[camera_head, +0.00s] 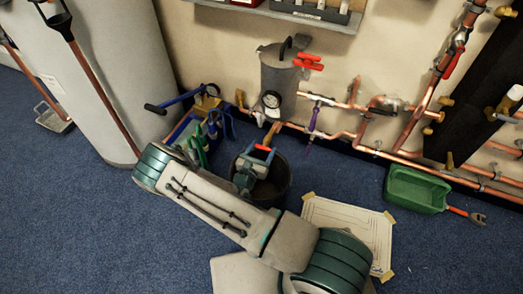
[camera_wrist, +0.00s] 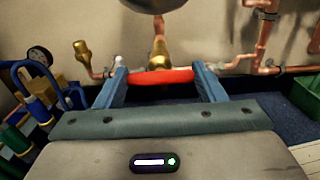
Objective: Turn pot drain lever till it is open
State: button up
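The grey pot (camera_head: 279,78) hangs on the wall with a gauge on its front. Below it is a brass drain valve (camera_head: 271,131), also in the wrist view (camera_wrist: 157,48). The red drain lever (camera_wrist: 162,76) lies crosswise in front of the brass valve in the wrist view; it shows small in the head view (camera_head: 263,148). My gripper (camera_wrist: 161,80) has its two blue fingers spread wide, one at each end of the lever. The lever spans nearly the whole gap; I cannot tell whether the fingertips touch it. The gripper is over the black bucket in the head view.
The black bucket (camera_head: 283,183) stands under the drain. Copper pipes (camera_head: 340,134) run along the wall to the right. Blue-handled tools (camera_head: 205,112) stand to the left. A green tray (camera_head: 414,191) and a taped paper sheet (camera_head: 352,228) lie on the floor at right.

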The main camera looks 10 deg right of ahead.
jog(key=shift+n, duration=0.3)
jog(key=n+p, duration=0.2)
jog(key=shift+r+n, duration=0.15)
jog(key=shift+n, duration=0.25)
jog(key=n+p, duration=0.2)
jog(key=n, duration=0.3)
jog(key=shift+a, duration=0.1)
jog(key=n, duration=0.5)
jog(key=shift+f+p, duration=0.25)
jog(key=shift+p, duration=0.1)
jog(key=shift+f+n, duration=0.1)
jog(key=shift+n, duration=2.1)
jog(key=o, duration=1)
